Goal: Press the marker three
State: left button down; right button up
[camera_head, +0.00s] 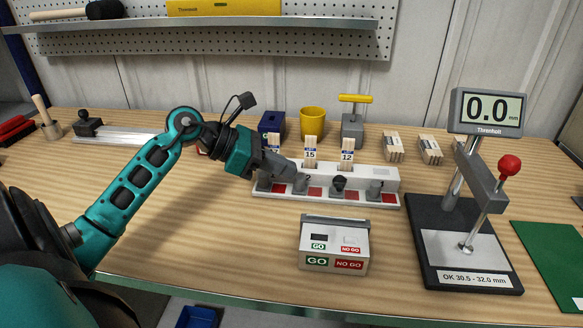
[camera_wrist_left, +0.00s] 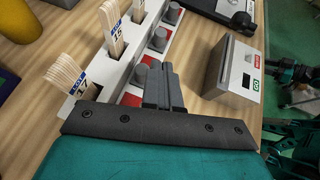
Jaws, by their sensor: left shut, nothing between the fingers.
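The white rack (camera_head: 385,175) has a row of small knobs with red patches along its front. The third knob from the left (camera_head: 339,182) looks dark; it seems to be the middle visible knob in the left wrist view (camera_wrist_left: 158,40). My left gripper (camera_head: 296,174) is shut and empty, over the left half of the row, close to the second knob (camera_head: 300,185). In the left wrist view its fingers (camera_wrist_left: 164,85) lie beside the nearest visible knob (camera_wrist_left: 140,76); I cannot tell if they touch. The gripper partly covers the rack's left end. My right gripper is not in view.
Labelled stick bundles (camera_head: 347,155) stand in the rack. A GO/NO GO box (camera_head: 335,245) sits in front. A gauge with a red-knobbed lever (camera_head: 509,166) stands right. A yellow cup (camera_head: 313,124) and a yellow-handled tool (camera_head: 353,126) stand behind. Table left of the box is clear.

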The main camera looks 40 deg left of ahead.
pick_arm(q)
jog(key=x, duration=0.8)
jog(key=shift+w+p, duration=0.1)
jog(key=shift+p, duration=0.2)
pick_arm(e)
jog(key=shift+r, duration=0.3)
pick_arm(q)
jog(key=shift+d, duration=0.1)
jog(key=shift+w+d, duration=0.5)
jog(key=shift+d, duration=0.25)
jog(key=shift+w+d, duration=0.45)
jog(key=shift+d, duration=0.35)
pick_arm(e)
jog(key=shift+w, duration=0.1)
pick_arm(q)
jog(key=shift+r, duration=0.1)
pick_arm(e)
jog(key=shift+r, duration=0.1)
